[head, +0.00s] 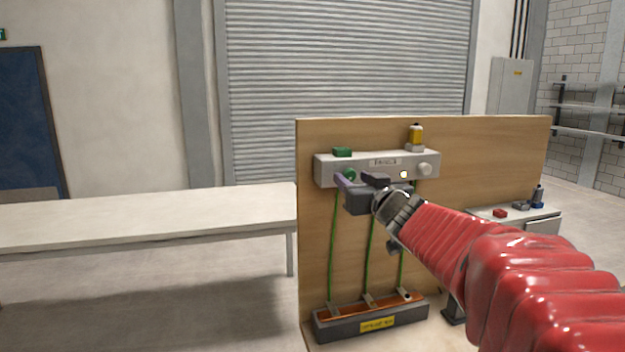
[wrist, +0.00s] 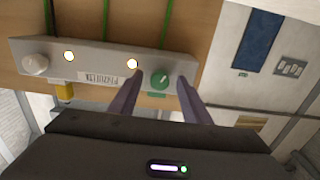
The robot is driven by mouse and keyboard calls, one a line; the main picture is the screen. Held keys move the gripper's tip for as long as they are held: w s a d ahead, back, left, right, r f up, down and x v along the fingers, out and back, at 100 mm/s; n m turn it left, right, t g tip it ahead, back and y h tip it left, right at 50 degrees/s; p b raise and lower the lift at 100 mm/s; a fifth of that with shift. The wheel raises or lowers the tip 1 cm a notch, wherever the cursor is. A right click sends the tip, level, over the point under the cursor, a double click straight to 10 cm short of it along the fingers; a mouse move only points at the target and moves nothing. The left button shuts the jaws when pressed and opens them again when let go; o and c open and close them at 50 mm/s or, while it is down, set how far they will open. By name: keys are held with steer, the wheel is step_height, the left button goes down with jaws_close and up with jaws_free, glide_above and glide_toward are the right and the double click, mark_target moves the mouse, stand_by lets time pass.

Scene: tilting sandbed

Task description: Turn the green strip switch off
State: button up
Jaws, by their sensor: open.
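The green knob (head: 351,174) sits on the left part of a grey control strip (head: 320,172) mounted on an upright wooden board. In the wrist view, which is turned over, the green knob (wrist: 160,78) shows between my two purple fingers. My gripper (head: 357,180) is open in front of the strip, its fingers on either side of the knob with gaps showing. Whether the fingertips reach the knob's depth is unclear. A lit lamp (wrist: 132,64) is beside the knob, partly next to one finger. The knob's pointer is too small to read surely.
A pale knob (head: 425,169) and second lit lamp (head: 404,174) are on the strip's right. A green block (head: 342,152) and yellow-topped part (head: 416,137) stand on top. Green cords (head: 334,250) hang to a trough (head: 322,328). A long table (head: 150,212) is left.

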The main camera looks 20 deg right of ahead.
steer(key=shift+w, duration=0.5)
steer(key=shift+c, duration=0.5)
